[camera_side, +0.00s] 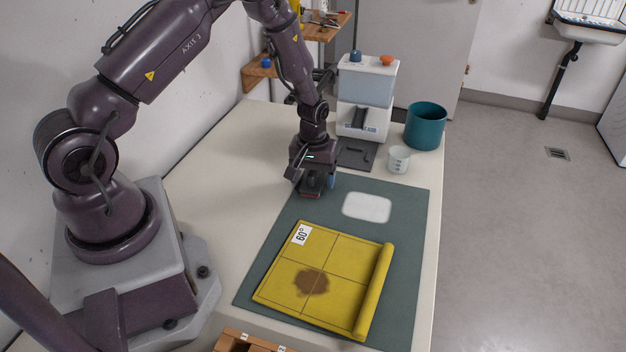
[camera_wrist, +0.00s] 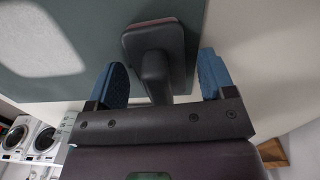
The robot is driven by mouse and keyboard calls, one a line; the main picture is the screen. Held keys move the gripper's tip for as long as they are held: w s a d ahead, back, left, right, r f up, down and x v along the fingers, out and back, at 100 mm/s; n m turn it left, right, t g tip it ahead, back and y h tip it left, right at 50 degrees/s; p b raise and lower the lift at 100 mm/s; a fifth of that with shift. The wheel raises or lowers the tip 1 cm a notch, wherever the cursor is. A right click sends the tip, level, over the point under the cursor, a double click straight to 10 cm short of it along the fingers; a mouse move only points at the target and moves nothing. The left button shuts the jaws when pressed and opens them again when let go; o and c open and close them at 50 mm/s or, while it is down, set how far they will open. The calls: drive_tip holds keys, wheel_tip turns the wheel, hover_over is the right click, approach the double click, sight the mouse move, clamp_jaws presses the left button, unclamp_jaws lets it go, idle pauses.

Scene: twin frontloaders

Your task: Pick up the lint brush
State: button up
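The lint brush shows in the wrist view (camera_wrist: 155,42), with a dark rectangular head edged in dull red and a dark grey handle. My gripper (camera_wrist: 160,80) is open, with one blue finger on each side of the handle. Gaps show between the handle and both fingers. In the side view my gripper (camera_side: 316,182) points down at the back left part of the green mat (camera_side: 410,200). The brush (camera_side: 311,194) is mostly hidden under it there, with only a dark reddish edge showing. I cannot tell the exact height of the fingers along the handle.
A white pad (camera_side: 367,207) lies on the mat right of my gripper. A yellow cloth (camera_side: 340,262) with a brown stain and a rolled edge lies in front. A white machine (camera_side: 366,95), a small cup (camera_side: 399,159) and a teal bin (camera_side: 425,126) stand behind.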

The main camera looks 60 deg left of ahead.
drive_tip(key=c, duration=0.8)
drive_tip(key=shift+c, duration=0.2)
drive_tip(key=shift+r, duration=0.1)
drive_tip(key=shift+r, duration=0.5)
drive_tip(key=s+d+r, duration=0.2)
drive_tip(key=s+r, duration=0.4)
drive_tip(key=s+d+r, duration=0.2)
drive_tip(key=s+r, duration=0.3)
drive_tip(key=s, duration=0.2)
drive_tip(key=shift+s+d+r, duration=0.2)
drive_tip(key=shift+d+r, duration=0.05)
drive_tip(key=shift+r, duration=0.15)
